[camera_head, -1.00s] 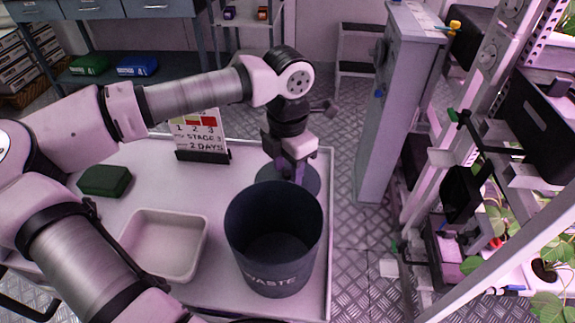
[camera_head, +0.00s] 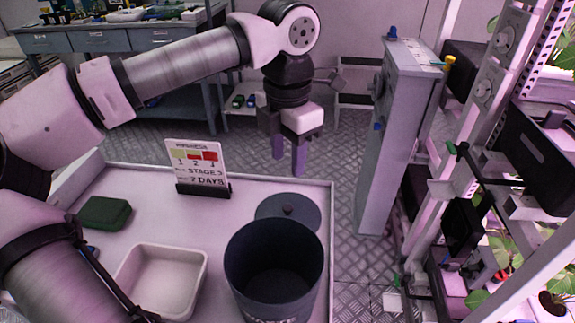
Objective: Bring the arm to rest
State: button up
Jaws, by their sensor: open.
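My gripper (camera_head: 288,160) hangs from my arm at the upper middle of the head view, fingers pointing down. Its two purple fingers are apart with nothing between them. It is above and beyond the far edge of the white tray table (camera_head: 250,182), apart from everything on it. My arm reaches in from the left across the top of the view.
The table carries a dark waste bin (camera_head: 272,262), a round dark lid (camera_head: 288,211), a pale empty tray (camera_head: 163,280), a green box (camera_head: 104,213) and a stage card (camera_head: 197,167). A grey cabinet (camera_head: 397,130) and a plant rack (camera_head: 485,150) stand at right.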

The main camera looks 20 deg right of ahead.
aim_at(288, 207)
dwell(0.3)
notch_tip(288, 207, down, 13)
jog(key=shift+r, duration=2.5)
jog(key=shift+f, duration=0.1)
